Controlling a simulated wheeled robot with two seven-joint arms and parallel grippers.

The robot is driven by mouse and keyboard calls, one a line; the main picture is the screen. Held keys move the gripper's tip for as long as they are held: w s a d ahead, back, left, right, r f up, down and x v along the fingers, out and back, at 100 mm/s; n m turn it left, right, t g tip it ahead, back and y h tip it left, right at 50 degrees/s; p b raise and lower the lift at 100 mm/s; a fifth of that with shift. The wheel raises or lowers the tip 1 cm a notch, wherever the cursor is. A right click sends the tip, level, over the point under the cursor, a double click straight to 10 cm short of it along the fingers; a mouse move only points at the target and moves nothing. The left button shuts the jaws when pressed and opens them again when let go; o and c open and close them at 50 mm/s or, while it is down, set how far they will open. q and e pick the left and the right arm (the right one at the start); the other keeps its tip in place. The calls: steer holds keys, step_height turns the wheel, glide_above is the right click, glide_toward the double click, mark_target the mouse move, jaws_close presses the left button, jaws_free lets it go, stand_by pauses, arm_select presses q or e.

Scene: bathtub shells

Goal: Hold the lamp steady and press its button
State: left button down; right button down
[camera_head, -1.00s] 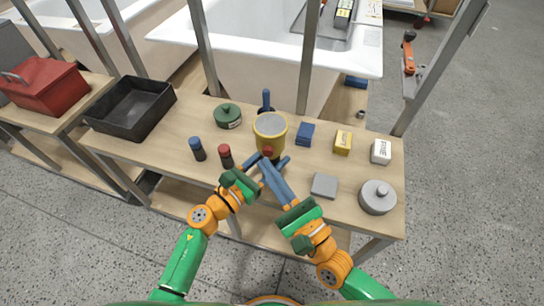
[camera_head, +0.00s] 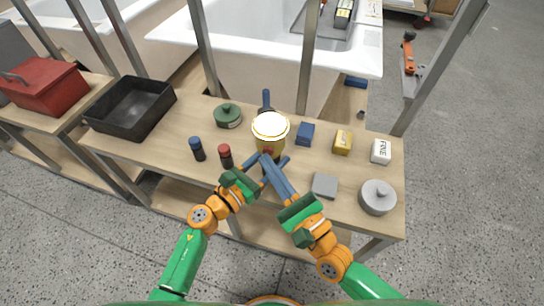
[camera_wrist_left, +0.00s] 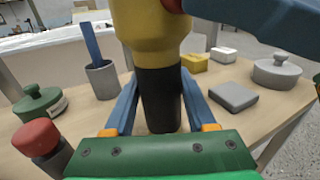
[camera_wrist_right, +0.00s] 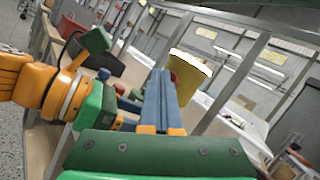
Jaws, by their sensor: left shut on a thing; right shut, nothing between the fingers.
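The lamp (camera_head: 269,139) is upright on the workbench, with a yellow head, a dark handle (camera_wrist_left: 160,98) and a lens glowing bright white-yellow. Its red button (camera_head: 268,151) is on the side facing me, partly hidden by my right fingers. My left gripper (camera_wrist_left: 158,88) is shut around the dark handle, one blue finger on each side. My right gripper (camera_head: 265,158) is shut and empty, its fingertips at the button; contact cannot be clearly made out. In the right wrist view the yellow head (camera_wrist_right: 190,76) is just beyond the closed fingers.
Left of the lamp are a green lidded pot (camera_head: 228,116), a blue-capped jar (camera_head: 197,148) and a red-capped jar (camera_head: 225,156). A grey cup (camera_wrist_left: 102,80) stands behind. A blue box (camera_head: 305,134), grey block (camera_head: 325,185) and grey lidded pot (camera_head: 377,197) are to the right.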

steer(key=s+a, duration=0.1)
steer(key=s, duration=0.6)
stand_by(0.4)
arm_select(q)
steer(key=shift+c, duration=0.7)
jaws_free()
